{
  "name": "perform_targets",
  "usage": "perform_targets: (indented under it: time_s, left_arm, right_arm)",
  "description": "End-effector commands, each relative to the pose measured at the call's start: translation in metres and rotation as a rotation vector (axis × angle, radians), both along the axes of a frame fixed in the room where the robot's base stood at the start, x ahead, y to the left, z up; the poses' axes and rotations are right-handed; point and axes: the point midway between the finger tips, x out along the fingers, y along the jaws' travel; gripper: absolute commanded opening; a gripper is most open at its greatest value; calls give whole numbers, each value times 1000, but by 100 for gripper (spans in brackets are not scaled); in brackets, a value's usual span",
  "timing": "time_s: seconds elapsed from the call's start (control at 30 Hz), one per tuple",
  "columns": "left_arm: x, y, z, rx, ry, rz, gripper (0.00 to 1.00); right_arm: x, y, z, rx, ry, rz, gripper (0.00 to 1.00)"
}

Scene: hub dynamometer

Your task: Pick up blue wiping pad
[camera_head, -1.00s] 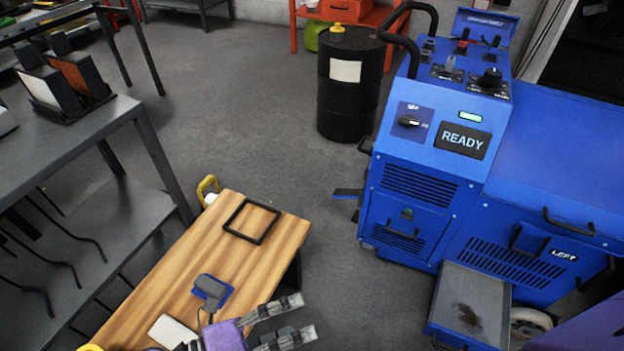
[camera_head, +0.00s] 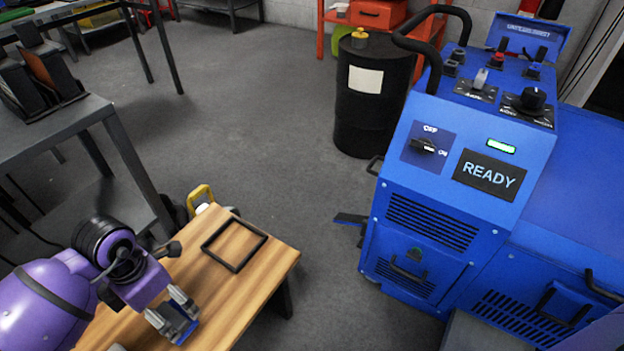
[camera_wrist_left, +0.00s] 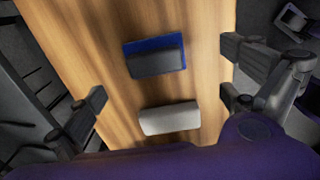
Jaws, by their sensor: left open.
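The blue wiping pad (camera_wrist_left: 155,57), a flat blue piece with a dark grey block on top, lies on the wooden table top (camera_wrist_left: 200,30) in the left wrist view. In the head view only a little blue of the pad (camera_head: 187,332) shows under my left gripper (camera_head: 171,311), which hides the rest. My left gripper is open and empty, its fingers spread wide above the table in the left wrist view (camera_wrist_left: 165,88). The pad lies beyond the fingertips, between their two sides. My right gripper is in neither current view.
A white block (camera_wrist_left: 169,118) lies on the table close to the pad. A black square frame (camera_head: 234,243) lies at the table's far end. A grey metal bench (camera_head: 50,130) stands at left, a black drum (camera_head: 370,115) behind, and the blue dynamometer cabinet (camera_head: 425,225) at right.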

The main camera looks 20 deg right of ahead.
Motion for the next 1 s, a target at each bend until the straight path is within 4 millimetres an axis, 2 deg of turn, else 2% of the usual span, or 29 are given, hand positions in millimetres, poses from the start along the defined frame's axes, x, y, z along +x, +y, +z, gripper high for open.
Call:
perform_targets:
  time_s: [0.37, 0.6, 0.87, 1.0]
  left_arm:
    - [2, 4, -37, 4, 3, 2, 100]
    - [5, 7, -74, 2, 4, 1, 100]
    - [6, 7, -77, 3, -1, 1, 100]
    - [6, 7, -77, 3, -1, 1, 84]
  right_arm:
    - [2, 7, -14, 12, 4, 0, 40]
    - [-1, 6, -31, 11, 16, 2, 40]
    - [1, 5, -31, 7, 12, 2, 40]
    - [1, 4, -31, 6, 12, 4, 40]
